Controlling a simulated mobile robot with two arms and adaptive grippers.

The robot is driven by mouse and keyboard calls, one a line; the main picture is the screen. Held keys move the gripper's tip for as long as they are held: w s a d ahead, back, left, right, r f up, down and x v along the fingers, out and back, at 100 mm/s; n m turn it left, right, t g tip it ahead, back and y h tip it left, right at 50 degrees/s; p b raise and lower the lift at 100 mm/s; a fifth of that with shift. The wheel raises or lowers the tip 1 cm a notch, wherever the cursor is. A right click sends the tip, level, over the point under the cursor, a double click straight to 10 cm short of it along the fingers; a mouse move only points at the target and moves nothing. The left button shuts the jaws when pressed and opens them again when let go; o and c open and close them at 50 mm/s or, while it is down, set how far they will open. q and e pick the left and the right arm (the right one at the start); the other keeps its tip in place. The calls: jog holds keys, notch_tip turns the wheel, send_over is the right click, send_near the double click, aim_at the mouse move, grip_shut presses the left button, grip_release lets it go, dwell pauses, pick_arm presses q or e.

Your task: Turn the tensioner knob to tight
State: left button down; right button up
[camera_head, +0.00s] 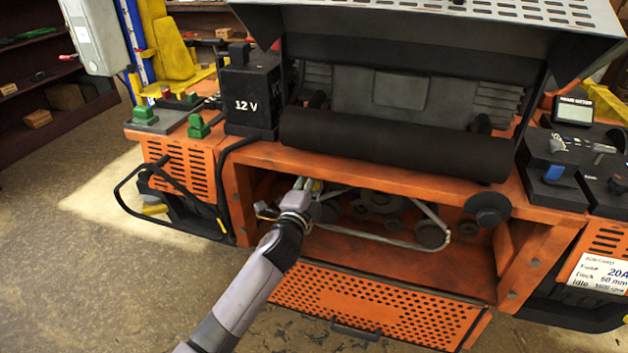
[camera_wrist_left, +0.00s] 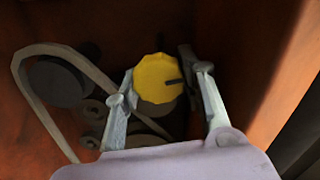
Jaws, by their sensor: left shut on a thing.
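The tensioner knob (camera_wrist_left: 158,79) is a yellow, many-sided knob with a dark pointer mark toward its right side in the left wrist view. My left gripper (camera_wrist_left: 160,88) has one finger on each side of the knob and is shut on it. In the head view my left gripper (camera_head: 308,186) reaches into the left part of the orange mower bay, and the knob is mostly hidden behind it. A pale belt (camera_head: 384,243) runs around dark pulleys to the right of the gripper; it also shows in the left wrist view (camera_wrist_left: 38,100). My right gripper is not in view.
The orange bay wall (camera_wrist_left: 245,60) stands close to the gripper's right in the wrist view. A black roller (camera_head: 395,145) hangs above the bay opening. A perforated orange panel (camera_head: 375,305) is folded down below. A 12 V battery (camera_head: 250,95) stands at upper left.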

pick_arm(q)
jog(key=shift+f+m, duration=0.1)
jog(key=shift+m, duration=1)
jog(key=c, duration=1)
grip_release()
jog(key=shift+c, duration=0.2)
jog(key=v, duration=1.2)
